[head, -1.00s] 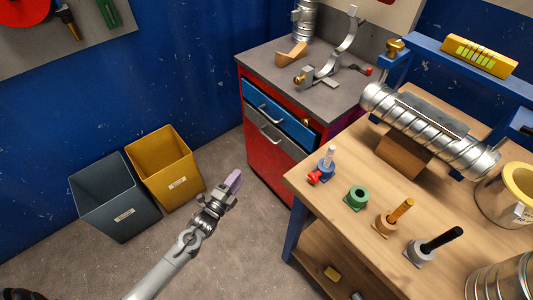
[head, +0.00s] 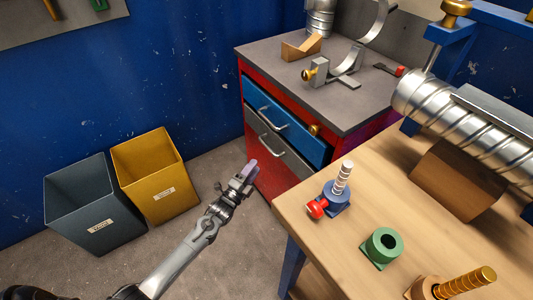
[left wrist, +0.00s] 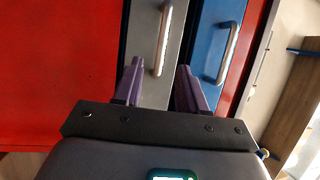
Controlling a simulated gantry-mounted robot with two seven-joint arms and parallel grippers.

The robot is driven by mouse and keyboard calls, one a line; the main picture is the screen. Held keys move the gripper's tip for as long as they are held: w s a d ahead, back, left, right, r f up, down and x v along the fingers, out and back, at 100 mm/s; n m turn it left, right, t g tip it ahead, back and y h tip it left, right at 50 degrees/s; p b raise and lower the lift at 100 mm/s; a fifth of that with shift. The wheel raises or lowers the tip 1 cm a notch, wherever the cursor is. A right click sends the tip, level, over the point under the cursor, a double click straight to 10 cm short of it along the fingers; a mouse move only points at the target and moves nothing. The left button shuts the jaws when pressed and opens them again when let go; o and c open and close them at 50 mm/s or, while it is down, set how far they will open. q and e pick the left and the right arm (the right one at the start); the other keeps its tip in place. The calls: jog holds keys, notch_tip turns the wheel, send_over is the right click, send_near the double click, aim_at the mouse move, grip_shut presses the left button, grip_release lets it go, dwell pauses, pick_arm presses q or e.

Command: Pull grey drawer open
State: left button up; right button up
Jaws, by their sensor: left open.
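The grey drawer (head: 282,152) is the lower one in the red cabinet, under the blue drawer (head: 288,122). The grey drawer's front looks flush with the cabinet, and the blue one stands slightly out. The grey drawer has a silver bar handle (head: 271,145). My left gripper (head: 247,172) is open and empty, in front of the cabinet and below left of that handle. In the left wrist view the grey drawer's handle (left wrist: 163,38) lies ahead, between the lines of the two purple fingers (left wrist: 160,85), and apart from them. My right gripper is not in view.
A wooden workbench (head: 335,235) stands at the right, close to the cabinet, holding a clamp, a green ring and a spiral duct (head: 465,125). A grey bin (head: 92,210) and a yellow bin (head: 155,175) stand at the left. Bare floor lies before the cabinet.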

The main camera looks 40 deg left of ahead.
pick_arm(q)
jog(key=w+r+b, duration=0.2)
jog(key=w+b, duration=0.1)
jog(key=w, duration=0.6)
jog(key=shift+a, duration=0.45)
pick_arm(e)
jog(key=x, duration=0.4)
pick_arm(q)
jog(key=shift+f, duration=0.1)
jog(key=shift+c, duration=0.4)
grip_shut()
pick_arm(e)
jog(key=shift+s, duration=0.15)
